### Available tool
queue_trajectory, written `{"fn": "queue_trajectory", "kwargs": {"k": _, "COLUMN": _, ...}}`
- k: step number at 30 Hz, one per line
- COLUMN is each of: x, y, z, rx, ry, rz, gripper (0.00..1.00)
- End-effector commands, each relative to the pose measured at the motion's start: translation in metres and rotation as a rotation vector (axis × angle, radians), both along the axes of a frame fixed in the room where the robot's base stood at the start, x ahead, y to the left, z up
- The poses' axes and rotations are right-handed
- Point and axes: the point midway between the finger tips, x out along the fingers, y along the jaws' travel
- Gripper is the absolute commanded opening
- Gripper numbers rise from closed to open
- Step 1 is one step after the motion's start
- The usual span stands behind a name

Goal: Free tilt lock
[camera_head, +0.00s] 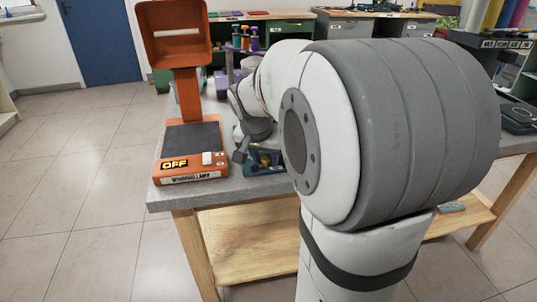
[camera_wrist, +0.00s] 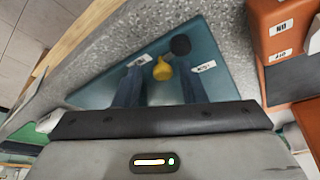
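A teal plate (camera_wrist: 95,92) lies on the grey speckled worktop and carries a yellow lever or knob (camera_wrist: 162,69), a round black part (camera_wrist: 180,45) and two small white labels, too small to read surely. Which part is the tilt lock I cannot tell for certain. My gripper (camera_wrist: 160,86) points at the plate with its two dark fingers apart. The yellow piece shows between and just beyond the fingertips, with no clear contact. In the head view, my gripper is at the bench's near left edge by the teal fixture (camera_head: 266,158), mostly hidden by my arm.
Bottles (camera_head: 245,38) and cabinets stand behind. Floor at left is clear.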

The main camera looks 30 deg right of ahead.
Motion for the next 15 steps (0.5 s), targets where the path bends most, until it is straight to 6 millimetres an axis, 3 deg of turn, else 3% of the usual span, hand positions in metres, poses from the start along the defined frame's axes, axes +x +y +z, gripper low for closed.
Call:
{"fn": "queue_trajectory", "kwargs": {"k": 8, "x": 0.001, "y": 0.0, "z": 0.002, "rx": -0.002, "ry": -0.004, "rz": 0.001, "gripper": 0.41}}
{"fn": "queue_trajectory", "kwargs": {"k": 15, "x": -0.008, "y": 0.008, "z": 0.032, "rx": -0.003, "ry": -0.007, "rz": 0.002, "gripper": 0.41}}
